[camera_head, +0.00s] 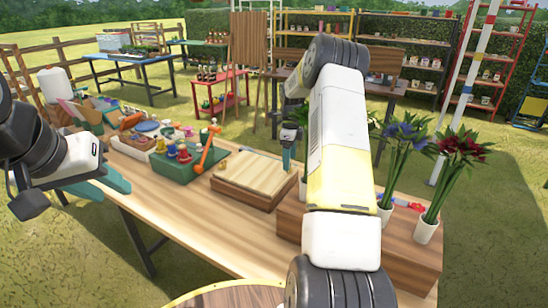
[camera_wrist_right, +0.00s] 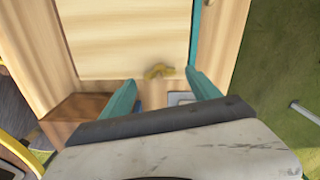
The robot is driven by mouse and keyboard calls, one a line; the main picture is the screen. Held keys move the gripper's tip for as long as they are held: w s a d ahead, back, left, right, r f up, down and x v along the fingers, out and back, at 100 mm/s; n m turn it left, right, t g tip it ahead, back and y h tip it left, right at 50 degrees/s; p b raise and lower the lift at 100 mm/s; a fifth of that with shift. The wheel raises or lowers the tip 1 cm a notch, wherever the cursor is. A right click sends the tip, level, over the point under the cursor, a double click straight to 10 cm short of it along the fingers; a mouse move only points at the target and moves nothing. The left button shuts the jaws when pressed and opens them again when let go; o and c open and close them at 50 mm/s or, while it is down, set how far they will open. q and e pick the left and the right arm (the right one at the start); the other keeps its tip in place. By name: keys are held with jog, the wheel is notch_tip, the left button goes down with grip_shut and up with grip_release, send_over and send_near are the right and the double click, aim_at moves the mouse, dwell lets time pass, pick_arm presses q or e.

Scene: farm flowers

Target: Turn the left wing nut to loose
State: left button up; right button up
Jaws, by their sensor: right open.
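A wooden flower press (camera_head: 255,176) lies on the table, a pale board on a darker base. In the right wrist view a brass-yellow wing nut (camera_wrist_right: 158,71) sits at the near edge of the pale board (camera_wrist_right: 130,40). My right gripper (camera_wrist_right: 160,78) is open, its two teal fingers on either side of the nut with gaps to both. In the head view my right gripper (camera_head: 288,158) points down at the press's right side. My left gripper (camera_head: 112,182) hangs over the table's left edge, away from the press; its opening is unclear.
A green box with colored bottles (camera_head: 180,165) and an orange lever (camera_head: 208,148) stand left of the press. A wooden crate (camera_head: 405,240) with potted flowers (camera_head: 428,225) is at right, partly behind my right arm. Bare tabletop (camera_head: 225,235) lies in front.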

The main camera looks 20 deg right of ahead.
jog(key=shift+f, duration=1.2)
jog(key=c, duration=1.4)
jog(key=shift+o, duration=0.2)
